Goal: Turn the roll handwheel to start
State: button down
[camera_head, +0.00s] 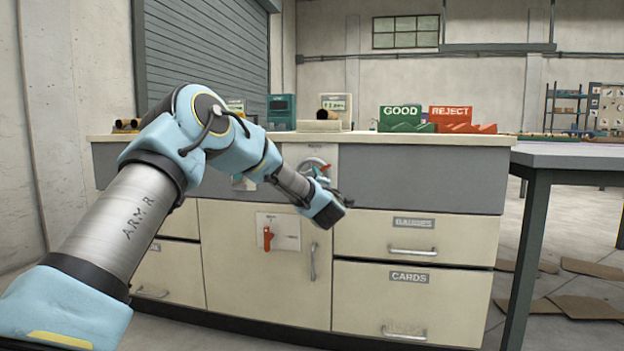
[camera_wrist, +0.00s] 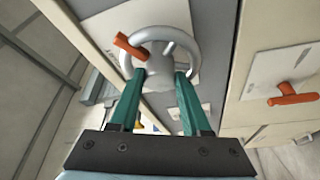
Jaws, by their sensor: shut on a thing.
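The grey roll handwheel (camera_wrist: 186,45) has a round rim, a central hub and an orange knob (camera_wrist: 130,46) at its left in the wrist view. It is mounted on a pale plate on the cabinet front. In the head view the handwheel (camera_head: 312,163) shows partly behind my arm's end. My gripper (camera_wrist: 160,76) has its two green fingers at the near side of the wheel, shut on the handwheel. The fingers stand apart with part of the wheel between them. The exact contact at the fingertips is partly hidden.
An orange lever (camera_head: 267,238) sits on a plate on the cabinet door below. Drawers with handles (camera_head: 412,251) are to the right. Green GOOD (camera_head: 400,113) and red REJECT (camera_head: 450,113) bins stand on the countertop. A separate table (camera_head: 570,155) stands at the right.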

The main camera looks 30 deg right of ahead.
jog(key=n+g+p, duration=0.1)
jog(key=n, duration=0.2)
jog(key=n+g+p, duration=0.1)
jog(key=n+g, duration=0.1)
jog(key=n, duration=0.2)
jog(key=r+n+g+y, duration=0.1)
jog(key=n, duration=0.2)
jog(key=shift+p, duration=0.4)
jog(key=shift+w+n, duration=0.1)
jog(key=shift+n, duration=0.3)
jog(key=shift+c, duration=1.8)
grip_release()
jog(key=p+v, duration=0.1)
jog(key=v, duration=1)
jog(key=shift+r, duration=0.2)
